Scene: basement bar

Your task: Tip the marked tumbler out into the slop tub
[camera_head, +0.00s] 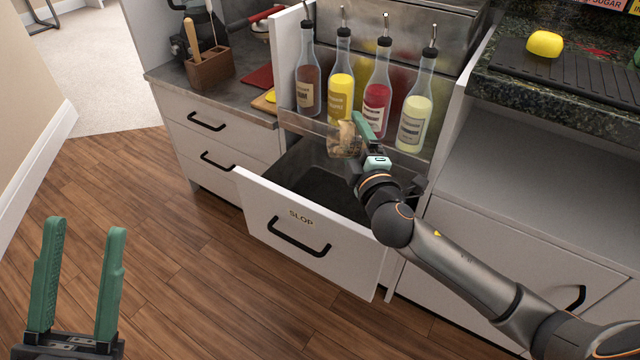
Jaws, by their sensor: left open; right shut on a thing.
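The tumbler (343,141) is small and clear with brownish tones, over the back of the open drawer. It looks tilted, but I cannot tell how far or whether anything is in it. My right gripper (356,130) is shut on it, its green finger beside the glass. The slop tub (320,186) is the dark metal basin inside the pulled-out drawer marked SLOP, below the tumbler. The arm hides its right part. No mark on the tumbler can be made out. My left gripper (82,272) is open and empty over the floor at lower left.
Several bottles with pour spouts stand in a rail (300,123) just behind the tumbler. The drawer front (305,238) sticks out over the wooden floor. A wooden holder (210,68) is on the left counter. A yellow fruit (545,43) lies on a black mat at right.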

